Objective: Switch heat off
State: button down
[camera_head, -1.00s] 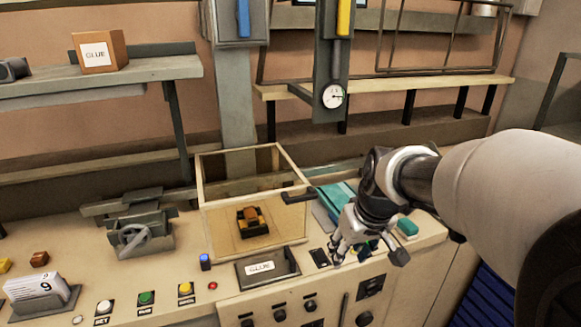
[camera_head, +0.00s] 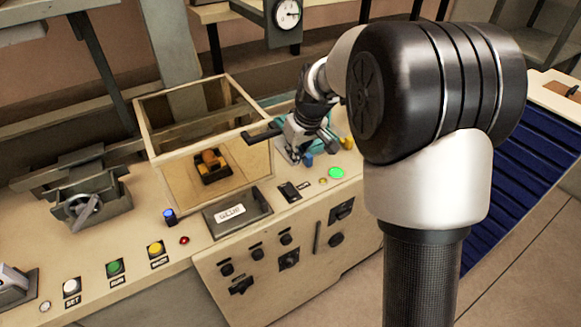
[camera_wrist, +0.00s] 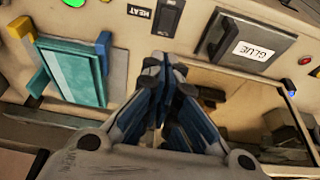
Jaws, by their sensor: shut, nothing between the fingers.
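The heat switch is a black rocker on the console (camera_head: 290,191), right of the glue tray, with a small dark label beside it. My gripper (camera_head: 297,156) is above the console just behind the switch. In the wrist view my gripper (camera_wrist: 165,66) is shut and empty, its fingertips below the switch in the picture and apart from it. A round green light (camera_head: 336,173) glows to the right of the switch; its edge shows in the wrist view.
A glass-walled box (camera_head: 180,165) holding a small black tray stands left of my gripper. The glue tray (camera_head: 237,213) lies in front of it. A teal block (camera_wrist: 72,72) with yellow and blue pieces is close beside my gripper. Knobs line the console front.

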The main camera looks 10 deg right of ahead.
aim_at(288, 186)
jog(key=x, duration=0.4)
jog(key=b+x, duration=0.1)
jog(key=x, duration=0.4)
jog(key=b+x, duration=0.1)
jog(key=x, duration=0.3)
jog(key=shift+s+d+f, duration=0.1)
jog(key=shift+s+f, duration=0.25)
jog(key=shift+w+f+b, duration=0.1)
jog(key=shift+f+b, duration=0.35)
jog(key=shift+f, duration=0.05)
jog(key=shift+r, duration=0.1)
